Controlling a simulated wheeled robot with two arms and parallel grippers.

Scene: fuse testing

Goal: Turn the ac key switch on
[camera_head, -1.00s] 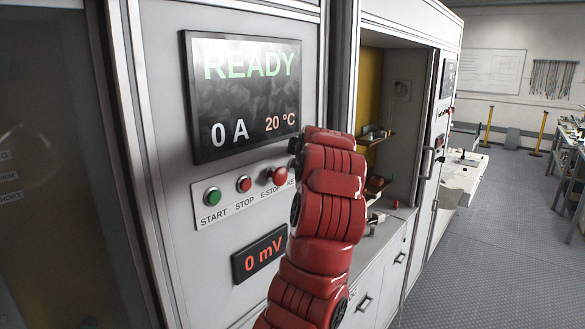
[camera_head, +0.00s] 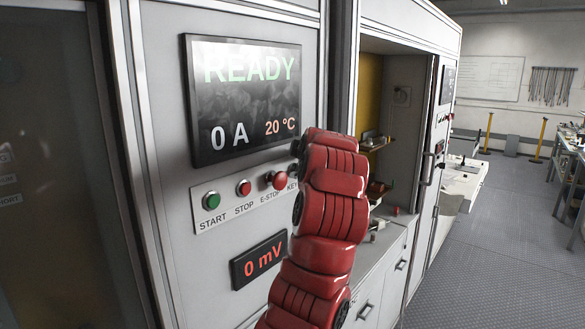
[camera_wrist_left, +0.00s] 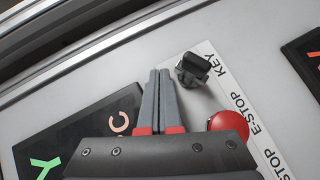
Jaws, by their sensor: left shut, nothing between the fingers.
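The key switch (camera_wrist_left: 192,68) is a small black knob on the light panel beside the word KEY in the left wrist view. In the head view my red arm hides it, and only its KEY label (camera_head: 291,184) shows. My left gripper (camera_wrist_left: 159,72) is shut and empty, its grey fingers side by side. In the wrist picture its tips lie just left of the key switch, with a small gap. I cannot tell how far the tips are from the panel. In the head view the left gripper is hidden behind my arm. My right gripper is not in view.
The red E-STOP button (camera_wrist_left: 228,123) is close to the key switch. START (camera_head: 211,199) and STOP (camera_head: 244,188) buttons are further left on the same strip. A screen (camera_head: 245,97) above reads READY, 0 A, 20 °C. A display (camera_head: 260,258) below reads 0 mV.

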